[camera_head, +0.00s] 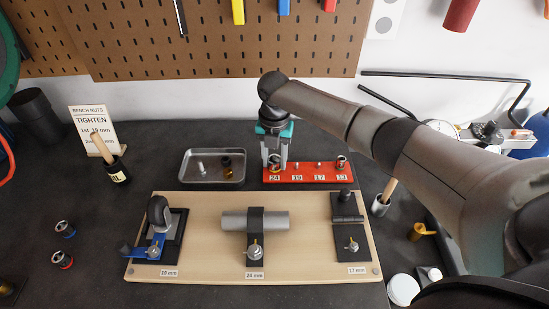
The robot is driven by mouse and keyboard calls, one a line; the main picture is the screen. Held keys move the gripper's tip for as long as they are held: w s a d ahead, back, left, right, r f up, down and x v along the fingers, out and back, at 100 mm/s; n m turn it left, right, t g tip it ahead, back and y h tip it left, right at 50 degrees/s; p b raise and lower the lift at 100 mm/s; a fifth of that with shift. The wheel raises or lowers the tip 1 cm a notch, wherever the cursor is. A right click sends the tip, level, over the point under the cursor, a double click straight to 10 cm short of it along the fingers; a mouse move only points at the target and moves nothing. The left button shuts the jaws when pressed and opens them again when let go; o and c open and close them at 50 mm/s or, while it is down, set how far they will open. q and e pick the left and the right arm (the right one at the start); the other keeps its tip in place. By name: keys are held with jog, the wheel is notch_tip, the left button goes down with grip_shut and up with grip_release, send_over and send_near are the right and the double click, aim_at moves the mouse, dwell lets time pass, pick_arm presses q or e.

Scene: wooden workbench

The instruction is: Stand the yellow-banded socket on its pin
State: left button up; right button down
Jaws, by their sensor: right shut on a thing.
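The red socket rail (308,180) stands behind the wooden board, with pins labelled 24, 19, 17 and 13. My right gripper (275,164) points down at the 24 end, its fingers shut on a small dark socket (275,167), which I take to be the yellow-banded one. The fingers hide much of it, and I cannot tell whether it is fully seated on the pin. The 19 pin (297,166) and 17 pin (319,166) are bare. Another socket (341,162) stands at 13. My left gripper is not in view.
A metal tray (213,178) with small parts lies left of the rail. The wooden board (200,262) with three fixtures fills the front. Blue-banded (65,229) and red-banded (62,260) sockets are at left.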

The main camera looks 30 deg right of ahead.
jog(key=shift+c, duration=1.8)
grip_release()
jog(key=shift+r, duration=0.1)
notch_tip(320, 180, up, 15)
jog(key=shift+p, duration=0.35)
